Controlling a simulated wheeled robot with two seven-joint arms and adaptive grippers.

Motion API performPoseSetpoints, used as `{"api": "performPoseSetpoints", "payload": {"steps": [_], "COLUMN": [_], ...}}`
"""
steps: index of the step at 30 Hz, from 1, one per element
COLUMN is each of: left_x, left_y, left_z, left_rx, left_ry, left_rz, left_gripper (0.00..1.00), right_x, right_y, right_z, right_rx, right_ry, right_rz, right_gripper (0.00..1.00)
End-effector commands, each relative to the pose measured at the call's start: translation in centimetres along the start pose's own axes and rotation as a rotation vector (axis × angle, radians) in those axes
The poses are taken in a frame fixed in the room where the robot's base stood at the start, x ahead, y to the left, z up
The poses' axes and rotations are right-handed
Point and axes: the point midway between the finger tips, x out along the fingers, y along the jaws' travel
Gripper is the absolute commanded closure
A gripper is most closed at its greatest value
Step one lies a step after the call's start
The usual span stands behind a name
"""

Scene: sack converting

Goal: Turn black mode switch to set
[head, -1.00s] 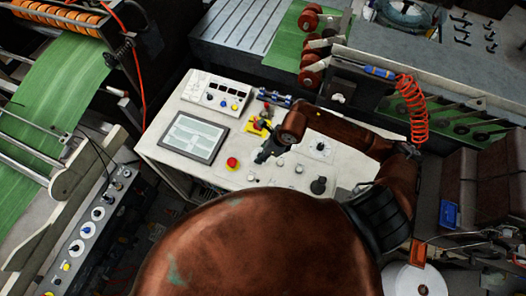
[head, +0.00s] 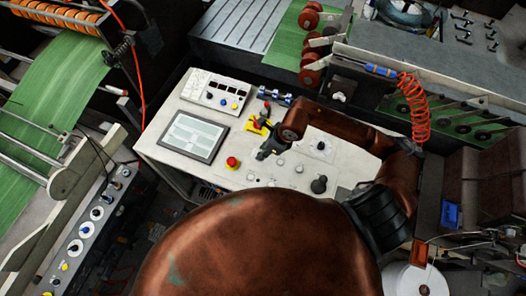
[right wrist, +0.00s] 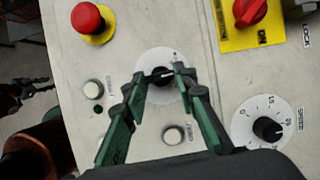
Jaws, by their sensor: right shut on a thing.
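The black mode switch (right wrist: 160,73) is a round knob with a pale pointer line on a light panel, in the middle of the right wrist view. My right gripper (right wrist: 158,75) has one green-and-black finger on each side of the knob and is shut on it. The fingertips hide parts of the knob's edge and its markings. In the head view my right gripper (head: 263,154) is small, low over the panel, and the switch is hidden behind it.
The control panel (head: 210,172) carries a red stop button (head: 232,163), a red selector on a yellow plate (right wrist: 240,12), a white speed dial (right wrist: 265,125) and small white buttons (right wrist: 174,135) close to the fingers. A screen (head: 192,137) lies to the left.

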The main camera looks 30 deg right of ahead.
Motion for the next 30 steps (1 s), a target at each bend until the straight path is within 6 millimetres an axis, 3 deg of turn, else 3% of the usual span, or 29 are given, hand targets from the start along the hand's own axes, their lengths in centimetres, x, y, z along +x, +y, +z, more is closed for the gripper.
{"api": "performPoseSetpoints", "payload": {"steps": [18,30], "left_x": [8.9,12.0], "left_y": [0.4,0.5], "left_z": [1.8,2.7], "left_rx": [0.000,0.000], "left_ry": [-0.016,-0.025], "left_rz": [0.002,0.003], "left_gripper": [0.67,0.67], "right_x": [0.6,0.2], "right_y": [-0.7,-0.8], "right_z": [0.0,0.3], "right_rx": [-0.439,-0.643], "right_ry": [-0.001,-0.003], "right_rz": [0.176,0.261], "right_gripper": [0.98,0.98]}}
